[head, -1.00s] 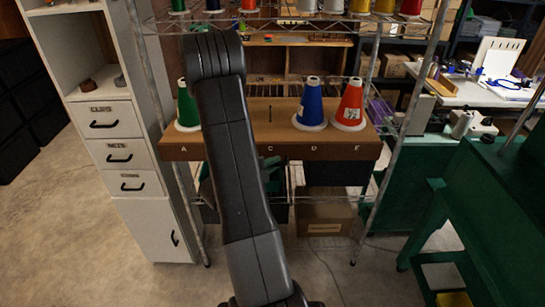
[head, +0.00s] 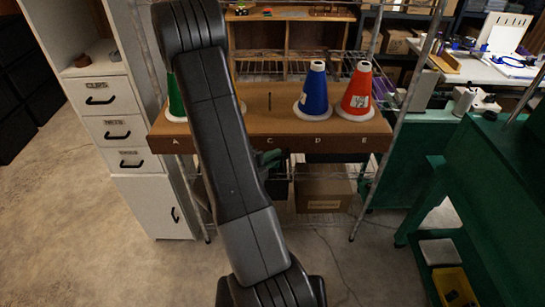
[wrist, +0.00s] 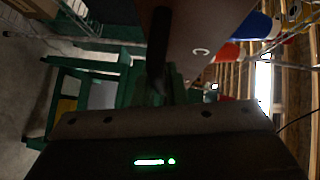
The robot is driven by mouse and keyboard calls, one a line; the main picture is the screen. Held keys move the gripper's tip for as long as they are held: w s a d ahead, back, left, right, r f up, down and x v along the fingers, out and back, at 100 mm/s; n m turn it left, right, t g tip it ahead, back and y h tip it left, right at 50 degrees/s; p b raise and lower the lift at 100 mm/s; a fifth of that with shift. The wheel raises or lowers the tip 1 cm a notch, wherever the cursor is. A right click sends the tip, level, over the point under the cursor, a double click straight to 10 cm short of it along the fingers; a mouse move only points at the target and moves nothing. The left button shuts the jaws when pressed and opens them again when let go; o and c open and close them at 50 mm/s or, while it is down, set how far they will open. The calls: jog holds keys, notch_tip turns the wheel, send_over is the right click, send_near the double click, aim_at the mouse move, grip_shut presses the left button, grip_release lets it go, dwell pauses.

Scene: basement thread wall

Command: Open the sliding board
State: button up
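A brown wooden board (head: 250,139) with letters A, C, D and E on its front edge spans the wire rack. I cannot tell for certain that it is the sliding board. A green cone (head: 176,100), a blue cone (head: 316,95) and a red cone (head: 357,92) stand on it. A thin dark pin stands above C. My arm crosses in front of the board's left part and hides letter B. In the wrist view, a dark finger-like part of my gripper (wrist: 158,60) is close to a brown surface, probably the board (wrist: 195,25). Its opening and any contact are unclear.
A white drawer cabinet (head: 120,140) stands left of the rack. A green bench (head: 480,185) stands at the right, with a yellow bin (head: 453,287) low down. A cardboard box (head: 323,190) sits under the board. The floor in front is clear.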

jog(key=o, duration=0.4)
jog(key=shift+b+v, duration=0.35)
jog(key=shift+v, duration=6.55)
jog(key=shift+w+d, duration=0.1)
jog(key=shift+x, duration=5.35)
